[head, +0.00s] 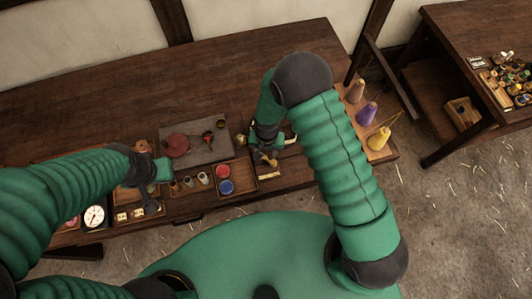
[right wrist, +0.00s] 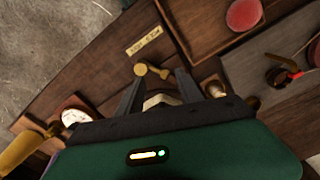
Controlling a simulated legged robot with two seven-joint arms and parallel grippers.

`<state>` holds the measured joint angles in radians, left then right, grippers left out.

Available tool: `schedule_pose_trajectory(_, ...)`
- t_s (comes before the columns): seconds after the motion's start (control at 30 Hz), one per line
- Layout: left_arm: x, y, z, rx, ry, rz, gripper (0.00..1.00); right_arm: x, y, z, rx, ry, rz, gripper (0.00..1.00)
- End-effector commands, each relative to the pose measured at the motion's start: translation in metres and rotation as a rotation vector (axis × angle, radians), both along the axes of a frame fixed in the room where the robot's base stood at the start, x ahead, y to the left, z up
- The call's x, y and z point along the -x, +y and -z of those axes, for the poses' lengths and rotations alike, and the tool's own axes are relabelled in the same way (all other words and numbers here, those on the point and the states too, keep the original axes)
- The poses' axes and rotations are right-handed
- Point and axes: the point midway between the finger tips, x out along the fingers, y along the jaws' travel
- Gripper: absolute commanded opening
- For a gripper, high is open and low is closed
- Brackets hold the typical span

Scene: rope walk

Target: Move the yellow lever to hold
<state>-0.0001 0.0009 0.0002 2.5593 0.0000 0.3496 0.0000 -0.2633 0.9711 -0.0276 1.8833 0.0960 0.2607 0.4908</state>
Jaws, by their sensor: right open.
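The yellow lever (right wrist: 152,71) shows in the right wrist view as a short bar with a rounded knob, just ahead of and between my right gripper's fingers (right wrist: 155,86). The fingers are spread, and I cannot tell whether either touches it. A brass plate with small lettering (right wrist: 143,40) lies beyond the lever; I cannot read it surely. In the head view the right gripper (head: 264,156) is over the bench's front edge, beside the brass plate (head: 269,176), partly hidden by my arm. My left gripper (head: 153,195) is over trays at the left; its jaws are unclear.
The wooden bench (head: 215,70) has a clear rear area. Red and blue pots sit in a wooden tray (head: 238,189) left of the right gripper. Yarn cones (head: 367,113) stand at the right end. A grey slab (head: 212,152) and a white dial (head: 94,216) lie leftward.

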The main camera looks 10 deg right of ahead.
Motion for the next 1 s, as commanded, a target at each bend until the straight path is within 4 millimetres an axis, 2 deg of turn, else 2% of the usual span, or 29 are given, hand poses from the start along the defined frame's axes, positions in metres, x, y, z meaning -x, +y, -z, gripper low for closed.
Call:
schedule_pose_trajectory(0.03, 0.0, 0.0, -0.008, 0.0, 0.0, 0.0, 0.0, 0.001, 0.001, -0.01, -0.001, -0.001, -0.002, 0.43)
schedule_pose_trajectory(0.1, 0.0, 0.0, -0.013, 0.0, 0.0, 0.0, 0.0, 0.001, 0.001, -0.017, -0.001, -0.003, -0.002, 0.43)
schedule_pose_trajectory(1.0, -0.001, 0.0, -0.072, 0.0, 0.0, 0.0, 0.0, -0.001, 0.002, -0.093, -0.003, 0.001, -0.002, 0.43)
